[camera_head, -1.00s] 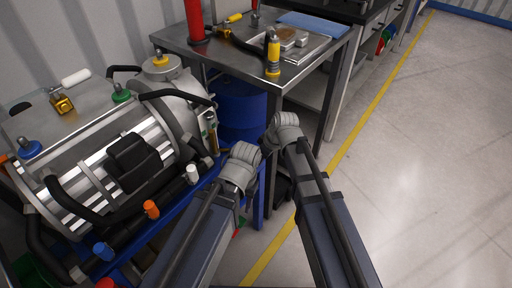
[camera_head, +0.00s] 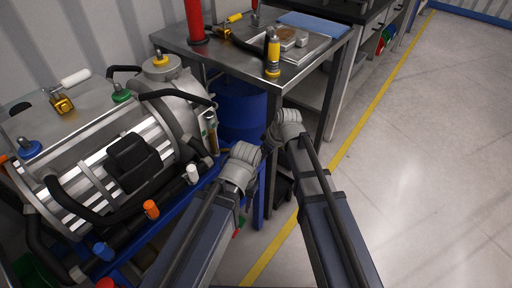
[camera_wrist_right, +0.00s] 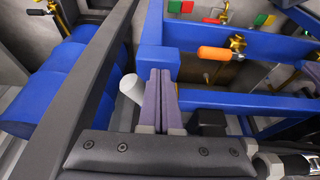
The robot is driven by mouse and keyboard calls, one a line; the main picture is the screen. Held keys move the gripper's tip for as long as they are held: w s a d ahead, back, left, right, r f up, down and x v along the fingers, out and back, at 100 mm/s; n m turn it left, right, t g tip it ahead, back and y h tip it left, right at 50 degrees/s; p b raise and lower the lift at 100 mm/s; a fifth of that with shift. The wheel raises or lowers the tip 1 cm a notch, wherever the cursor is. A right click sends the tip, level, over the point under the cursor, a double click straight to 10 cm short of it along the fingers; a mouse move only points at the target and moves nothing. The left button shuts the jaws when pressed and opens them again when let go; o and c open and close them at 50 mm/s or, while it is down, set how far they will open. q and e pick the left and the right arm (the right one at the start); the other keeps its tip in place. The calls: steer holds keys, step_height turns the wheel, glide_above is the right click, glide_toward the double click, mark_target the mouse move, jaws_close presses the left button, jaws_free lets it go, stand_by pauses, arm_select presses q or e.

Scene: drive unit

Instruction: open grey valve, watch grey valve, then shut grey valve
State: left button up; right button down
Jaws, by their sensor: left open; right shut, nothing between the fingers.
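A pale grey-white valve handle (camera_head: 193,174) sticks up on the near side of the machine, beside the blue frame; I take it for the grey valve. In the right wrist view a pale grey cylinder (camera_wrist_right: 132,89) stands just left of my right fingers, and I cannot tell if they touch. My right gripper (camera_wrist_right: 158,98) is shut and empty, its fingers side by side; in the head view its wrist (camera_head: 288,125) hides the fingers. My left gripper (camera_head: 243,160) is open, right of the pale handle and apart from it, its fingertips mostly hidden.
An orange valve handle (camera_head: 151,209) sits near the blue frame, and an orange handle (camera_wrist_right: 214,53) shows in the wrist view. A blue drum (camera_head: 241,110) stands under the metal table (camera_head: 214,51). The floor (camera_head: 430,150) at right is clear.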

steer(key=shift+w+d, duration=0.2)
steer(key=shift+w, duration=0.75)
steer(key=shift+w+d, duration=0.1)
steer(key=shift+w, duration=0.6)
steer(key=shift+w, duration=1)
